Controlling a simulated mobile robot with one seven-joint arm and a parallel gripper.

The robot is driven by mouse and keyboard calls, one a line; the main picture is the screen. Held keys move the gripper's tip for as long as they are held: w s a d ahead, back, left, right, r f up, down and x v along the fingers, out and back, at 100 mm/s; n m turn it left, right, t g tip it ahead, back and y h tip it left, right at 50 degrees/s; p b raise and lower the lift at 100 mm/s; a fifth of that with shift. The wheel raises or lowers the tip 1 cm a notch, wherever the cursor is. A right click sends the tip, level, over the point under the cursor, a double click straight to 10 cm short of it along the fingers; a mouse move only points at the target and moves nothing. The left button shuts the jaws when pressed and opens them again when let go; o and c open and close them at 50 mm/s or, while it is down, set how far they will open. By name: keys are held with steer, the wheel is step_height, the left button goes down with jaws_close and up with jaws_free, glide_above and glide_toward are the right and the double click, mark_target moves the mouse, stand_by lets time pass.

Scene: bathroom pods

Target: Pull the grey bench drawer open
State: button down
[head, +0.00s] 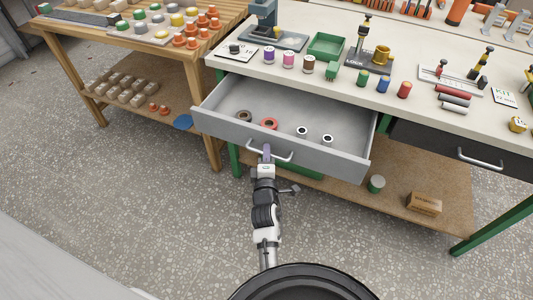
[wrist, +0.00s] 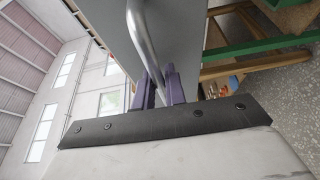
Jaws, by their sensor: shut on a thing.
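The grey bench drawer (head: 300,152) is pulled well out of the workbench in the head view, with its inside showing. In it lie a dark ring-shaped roll (head: 244,116), a red roll (head: 268,125) and two small white rolls (head: 302,131). My gripper (head: 266,152) is at the left part of the drawer's handle (head: 283,157). In the wrist view my gripper's purple fingers (wrist: 160,88) are shut on the handle bar (wrist: 143,40), and the grey drawer front (wrist: 185,40) rises behind it.
A dark drawer (head: 460,150) with its own handle is shut at the right. The lower shelf (head: 420,190) holds a green-grey can (head: 376,184) and a cardboard box (head: 424,203). A wooden table (head: 130,55) stands at the left. The speckled floor is clear around my arm.

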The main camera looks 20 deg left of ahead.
stand_by(0.4)
steer(key=c, duration=1.4)
jaws_free()
steer(key=shift+c, duration=0.2)
steer(key=shift+s, duration=0.15)
